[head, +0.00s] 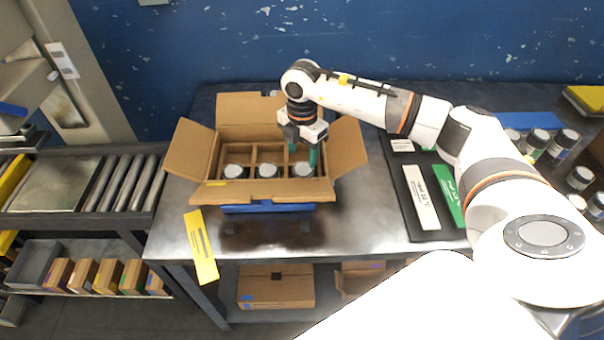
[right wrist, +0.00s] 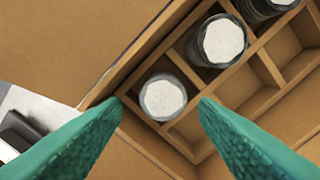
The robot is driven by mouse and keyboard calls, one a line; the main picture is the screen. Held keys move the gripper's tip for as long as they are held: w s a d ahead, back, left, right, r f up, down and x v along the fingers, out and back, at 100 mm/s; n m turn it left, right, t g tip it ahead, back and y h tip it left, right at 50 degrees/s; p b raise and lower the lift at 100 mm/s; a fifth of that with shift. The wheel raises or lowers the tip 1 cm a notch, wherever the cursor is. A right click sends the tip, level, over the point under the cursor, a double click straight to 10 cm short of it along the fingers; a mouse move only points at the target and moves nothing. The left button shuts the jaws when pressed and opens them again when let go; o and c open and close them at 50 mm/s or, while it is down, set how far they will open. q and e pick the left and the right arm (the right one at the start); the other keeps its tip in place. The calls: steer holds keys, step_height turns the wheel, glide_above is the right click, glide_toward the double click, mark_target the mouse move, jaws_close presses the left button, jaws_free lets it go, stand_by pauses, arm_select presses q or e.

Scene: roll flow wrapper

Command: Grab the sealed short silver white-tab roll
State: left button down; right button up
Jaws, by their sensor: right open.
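An open cardboard box (head: 212,189) with a divider stands on the table. Three dark rolls with white round tops sit in its near row: a left roll (head: 235,171), a middle roll (head: 267,171) and a right roll (head: 303,170). My right gripper (head: 304,151) is open, pointing down over the box's right side. In the right wrist view, an end roll (right wrist: 162,97) shows between the green fingertips; I cannot tell whether they touch it. Two more rolls show beyond it. I cannot tell which roll is sealed or short. My left gripper is not in view.
A dark mat (head: 424,236) holds a white pack (head: 421,197) and a green pack (head: 450,190). Several more rolls (head: 558,146) stand at the far right. The box flaps (head: 348,147) spread outward near my right gripper. A yellow card (head: 200,247) lies at the table's front edge.

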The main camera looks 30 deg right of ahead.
mark_target(303, 168)
steer(key=shift+w+f, duration=0.2)
steer(key=shift+f, duration=1.05)
steer(key=shift+d+f+p, duration=0.25)
steer(key=shift+f+p, duration=0.4)
steer(key=shift+f, duration=0.55)
step_height(303, 168, down, 2)
steer(key=shift+d+f, duration=0.15)
steer(key=shift+f, duration=0.05)
steer(key=shift+w+f, duration=0.15)
steer(key=shift+f, duration=0.3)
steer(key=shift+c, duration=0.2)
steer(key=shift+r, duration=0.1)
steer(key=c, duration=0.7)
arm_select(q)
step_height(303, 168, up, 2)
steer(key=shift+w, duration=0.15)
arm_select(e)
steer(key=shift+o, duration=0.2)
